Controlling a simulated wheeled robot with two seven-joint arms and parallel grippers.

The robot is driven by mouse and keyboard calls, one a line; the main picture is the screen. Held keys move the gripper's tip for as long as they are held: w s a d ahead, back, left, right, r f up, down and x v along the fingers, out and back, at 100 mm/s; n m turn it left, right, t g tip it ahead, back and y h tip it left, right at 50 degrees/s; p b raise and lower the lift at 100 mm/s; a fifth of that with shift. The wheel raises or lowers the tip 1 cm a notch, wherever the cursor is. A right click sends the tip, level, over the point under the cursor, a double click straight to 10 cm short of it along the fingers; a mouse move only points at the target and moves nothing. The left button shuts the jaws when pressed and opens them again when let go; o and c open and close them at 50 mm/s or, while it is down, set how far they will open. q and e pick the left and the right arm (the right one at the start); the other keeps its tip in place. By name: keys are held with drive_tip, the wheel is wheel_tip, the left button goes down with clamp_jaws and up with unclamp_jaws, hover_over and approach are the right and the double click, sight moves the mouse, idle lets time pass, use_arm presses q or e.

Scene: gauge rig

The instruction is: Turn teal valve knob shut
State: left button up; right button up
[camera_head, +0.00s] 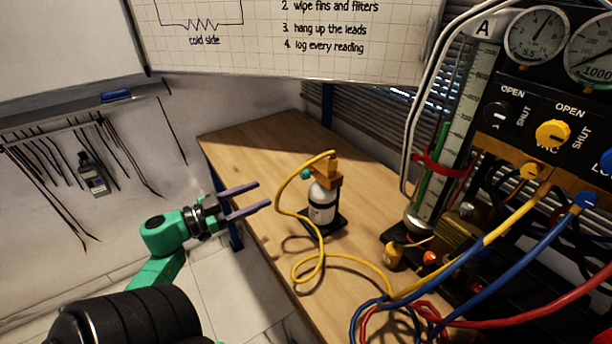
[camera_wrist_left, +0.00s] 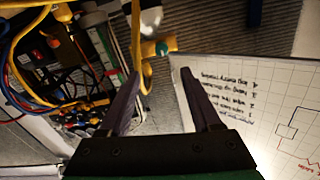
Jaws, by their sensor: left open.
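The small teal valve knob (camera_head: 306,173) sits on the left side of the orange valve block (camera_head: 328,181) on top of a small white and grey bottle (camera_head: 321,208). The bottle stands upright on a dark base on the wooden bench. My left gripper (camera_head: 263,194) is open and empty, to the left of the knob and apart from it, with its fingers pointing toward the bottle. In the left wrist view the teal knob (camera_wrist_left: 161,48) shows beyond the gap between the fingertips (camera_wrist_left: 159,74). My right gripper is not in view.
A yellow hose (camera_head: 281,195) loops from the valve block down across the bench (camera_head: 255,145), close to the bottle's left side. A gauge panel (camera_head: 545,105) with knobs and blue, red and yellow hoses fills the right. The bench's back left is clear.

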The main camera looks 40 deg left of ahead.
sight(302, 176)
use_arm(q)
drive_tip(key=p+x, duration=0.1)
drive_tip(key=x, duration=1.1)
drive_tip(key=shift+a+r+p, duration=0.1)
drive_tip(key=shift+p, duration=0.2)
drive_tip(key=shift+w, duration=0.3)
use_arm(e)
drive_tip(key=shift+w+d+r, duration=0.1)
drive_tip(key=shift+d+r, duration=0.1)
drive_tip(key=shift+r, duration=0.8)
use_arm(q)
drive_tip(key=shift+c, duration=0.3)
clamp_jaws()
